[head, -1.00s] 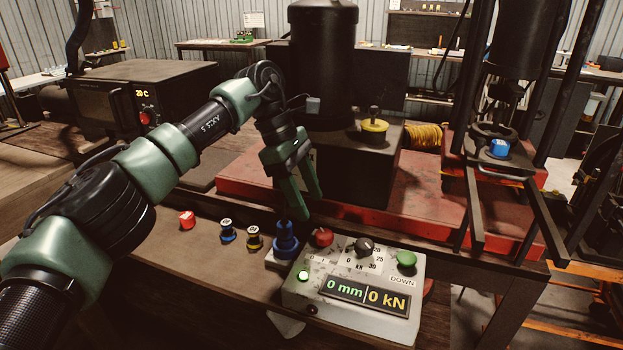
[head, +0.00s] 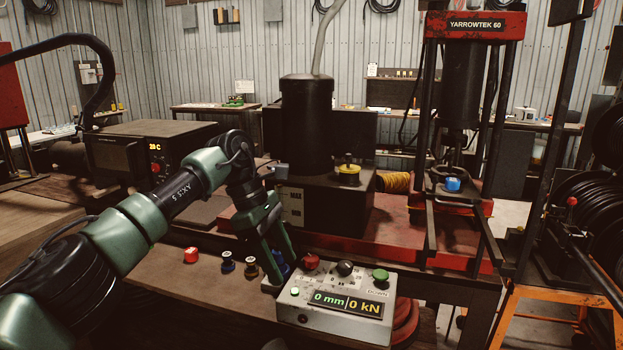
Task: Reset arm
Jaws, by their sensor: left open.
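My left arm reaches in from the left. Its green gripper (head: 277,246) points down behind the control box, and its jaws are open. A blue fitting (head: 281,268) stands at the left rear of the box, close to the fingertips and partly hidden by them; I cannot tell whether they touch it. The control box (head: 310,318) has a red button (head: 311,262), a black knob (head: 345,268) and a green button (head: 380,275). Its display (head: 345,303) reads 0 mm and 0 kN. My right gripper is not in view.
A red fitting (head: 191,255), a blue and black one (head: 228,261) and a yellow and black one (head: 251,267) stand left of the box. The red press (head: 475,24) holds a blue piece (head: 453,184). A black oven-like unit (head: 130,152) stands at left.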

